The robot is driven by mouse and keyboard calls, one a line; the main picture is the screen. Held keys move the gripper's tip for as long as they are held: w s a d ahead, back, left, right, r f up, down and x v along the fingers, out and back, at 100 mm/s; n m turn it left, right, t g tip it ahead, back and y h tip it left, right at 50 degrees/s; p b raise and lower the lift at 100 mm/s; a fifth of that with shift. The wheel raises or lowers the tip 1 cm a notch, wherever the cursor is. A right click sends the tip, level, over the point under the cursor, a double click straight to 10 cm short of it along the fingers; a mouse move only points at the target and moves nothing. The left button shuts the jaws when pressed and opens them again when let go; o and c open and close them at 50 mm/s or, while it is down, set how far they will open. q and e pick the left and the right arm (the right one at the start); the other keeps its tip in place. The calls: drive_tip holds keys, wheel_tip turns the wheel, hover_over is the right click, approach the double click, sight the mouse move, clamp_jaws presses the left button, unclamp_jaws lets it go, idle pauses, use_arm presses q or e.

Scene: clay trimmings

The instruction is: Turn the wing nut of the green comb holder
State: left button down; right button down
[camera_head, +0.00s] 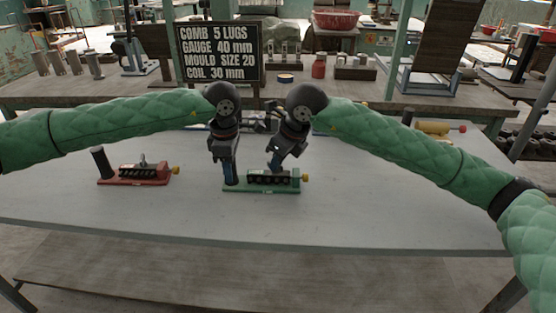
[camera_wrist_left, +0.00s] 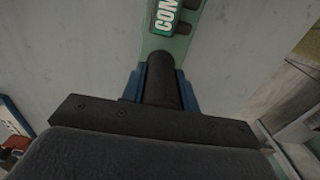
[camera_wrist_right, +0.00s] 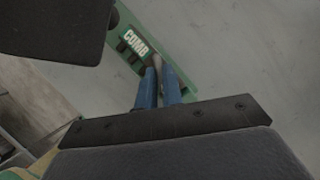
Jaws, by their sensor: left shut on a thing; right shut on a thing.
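The green comb holder (camera_head: 262,190) lies on the table in the head view, with a dark toothed comb and a yellow knob at its right end. My left gripper (camera_head: 231,181) is shut around its upright black handle, and the left wrist view shows the handle (camera_wrist_left: 160,82) between the blue fingers. My right gripper (camera_head: 272,169) points down at the middle of the holder. In the right wrist view its blue fingers are shut on the small wing nut (camera_wrist_right: 157,62), mostly hidden between them, beside the COMB label (camera_wrist_right: 136,44).
A red comb holder (camera_head: 135,182) with its own black handle and wing nut stands to the left on the table (camera_head: 380,205). A black sign (camera_head: 219,52) with white lettering stands behind.

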drive_tip(key=m, duration=0.2)
drive_tip(key=m+t+h, duration=0.1)
drive_tip(key=m, duration=0.1)
drive_tip(key=shift+s+a+m, duration=0.15)
drive_tip(key=shift+a+m, duration=0.05)
drive_tip(key=shift+m, duration=0.1)
drive_tip(key=m+h, duration=0.1)
drive_tip(key=m, duration=0.3)
drive_tip(key=shift+a+t+h, duration=0.1)
drive_tip(key=shift+t+h, duration=0.3)
drive_tip(key=shift+m, duration=0.3)
drive_tip(key=c, duration=1.5)
unclamp_jaws()
drive_tip(key=shift+c, duration=0.2)
drive_tip(key=v, duration=1.2)
